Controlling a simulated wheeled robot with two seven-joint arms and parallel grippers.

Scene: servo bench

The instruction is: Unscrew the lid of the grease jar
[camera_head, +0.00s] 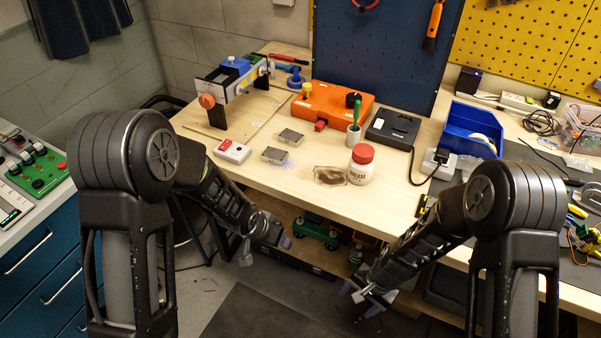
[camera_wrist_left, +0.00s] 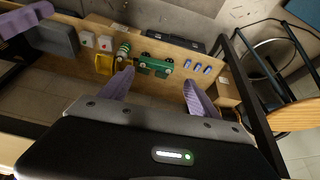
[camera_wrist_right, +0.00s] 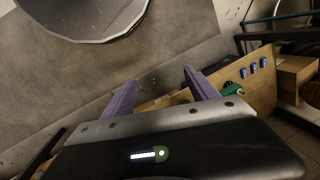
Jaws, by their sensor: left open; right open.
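The grease jar (camera_head: 357,172) stands upright near the front edge of the wooden bench in the head view. It has a cream body with a printed label, and its red lid (camera_head: 363,153) sits on top. My left gripper (camera_head: 265,246) is open and empty, below the bench's front edge and left of the jar. The left wrist view shows its purple fingers (camera_wrist_left: 158,92) apart. My right gripper (camera_head: 367,299) is open and empty, low in front of the bench and below the jar. Its spread fingers (camera_wrist_right: 163,92) show in the right wrist view. Neither gripper touches the jar.
A dark stain (camera_head: 329,176) lies just left of the jar. A green-handled tool in a cup (camera_head: 354,136), a black box (camera_head: 392,129) and an orange case (camera_head: 331,103) stand behind it. A blue bin (camera_head: 470,128) stands to the right. Bare wood (camera_head: 400,190) lies right of the jar.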

